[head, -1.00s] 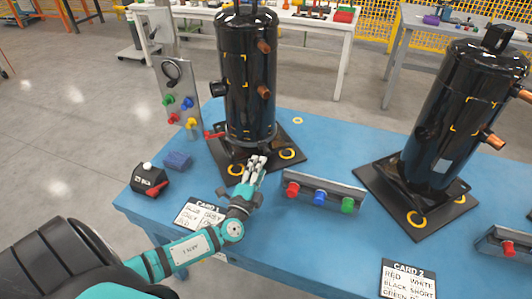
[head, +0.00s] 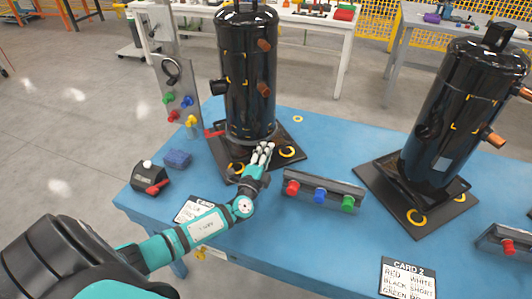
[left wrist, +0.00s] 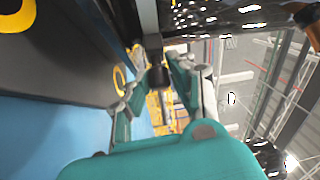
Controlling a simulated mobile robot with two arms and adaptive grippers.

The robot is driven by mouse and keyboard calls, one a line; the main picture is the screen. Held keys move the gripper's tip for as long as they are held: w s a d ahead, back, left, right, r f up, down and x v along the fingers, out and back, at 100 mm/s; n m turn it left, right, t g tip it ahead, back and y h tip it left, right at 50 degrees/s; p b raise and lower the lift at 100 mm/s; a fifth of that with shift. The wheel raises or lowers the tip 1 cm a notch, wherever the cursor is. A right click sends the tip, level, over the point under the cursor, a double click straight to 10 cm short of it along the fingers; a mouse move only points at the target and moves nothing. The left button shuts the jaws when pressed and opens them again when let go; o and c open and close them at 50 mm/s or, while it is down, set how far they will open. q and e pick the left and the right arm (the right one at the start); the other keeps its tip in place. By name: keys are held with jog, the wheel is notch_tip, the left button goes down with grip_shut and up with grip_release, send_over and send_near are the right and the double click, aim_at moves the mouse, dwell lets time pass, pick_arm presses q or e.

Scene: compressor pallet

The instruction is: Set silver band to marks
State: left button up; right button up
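The silver band (head: 252,137) is a thin grey ring around the foot of the left black compressor (head: 238,105). A red handle (head: 213,134) sticks out at its left. Small yellow marks (head: 243,83) show higher on that compressor's body. My left gripper (head: 265,150) is in front of the compressor foot, close to the band. In the left wrist view its fingers (left wrist: 168,85) are apart, with a grey strip (left wrist: 150,22) and a dark block (left wrist: 160,77) between or just beyond them. I cannot tell whether they touch. My right gripper is out of view.
A second compressor (head: 450,115) stands on a black plate at the right. A rail with coloured knobs (head: 320,197) lies right of my gripper. A knob panel (head: 178,100), a blue block (head: 177,159) and a black box (head: 150,178) are at the left. Card 2 (head: 408,278) lies in front.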

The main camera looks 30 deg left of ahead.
pick_arm(q)
grip_shut()
notch_tip(320, 180, up, 4)
jog(key=shift+r+p, duration=0.1)
jog(key=shift+p, duration=0.85)
jog(key=o, duration=0.7)
grip_release()
jog(key=shift+s, duration=0.1)
